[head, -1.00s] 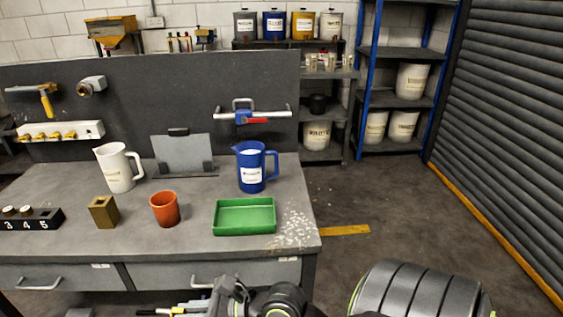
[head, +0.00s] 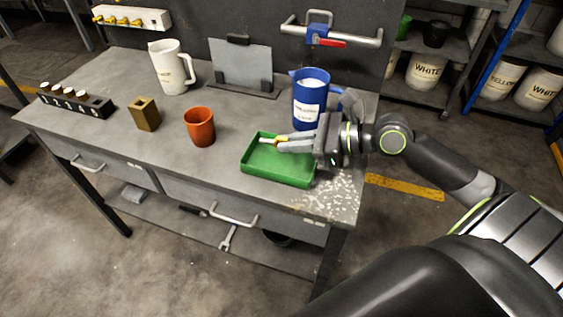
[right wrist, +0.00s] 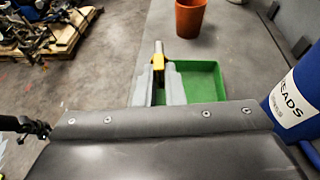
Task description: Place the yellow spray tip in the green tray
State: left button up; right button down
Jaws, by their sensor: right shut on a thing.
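The green tray (head: 262,172) sits near the front right of the grey workbench. It also shows in the right wrist view (right wrist: 203,80). My right gripper (head: 270,142) reaches in from the right, with its fingers over the tray. It is shut on the yellow spray tip (right wrist: 158,60), which sticks out past the fingertips. In the right wrist view the tip lies between the two grey fingers, near the tray's edge. How high it is above the tray I cannot tell. My left gripper is not in view.
A blue jug (head: 307,97) stands close behind my right gripper. An orange cup (head: 199,127) stands left of the tray, with a brass block (head: 145,114), a white jug (head: 168,69) and a numbered black rack (head: 77,101) further left. The bench front between them is clear.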

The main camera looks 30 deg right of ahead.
aim_at(294, 174)
jog(key=f+b, duration=0.1)
jog(key=f, duration=0.1)
jog(key=f+b, duration=0.1)
jog(key=f, duration=0.2)
jog(key=d+f+b, duration=0.1)
jog(key=f, duration=0.2)
jog(key=shift+w+f, duration=0.1)
jog(key=shift+w, duration=0.2)
jog(key=shift+f, duration=0.3)
jog(key=shift+f, duration=0.1)
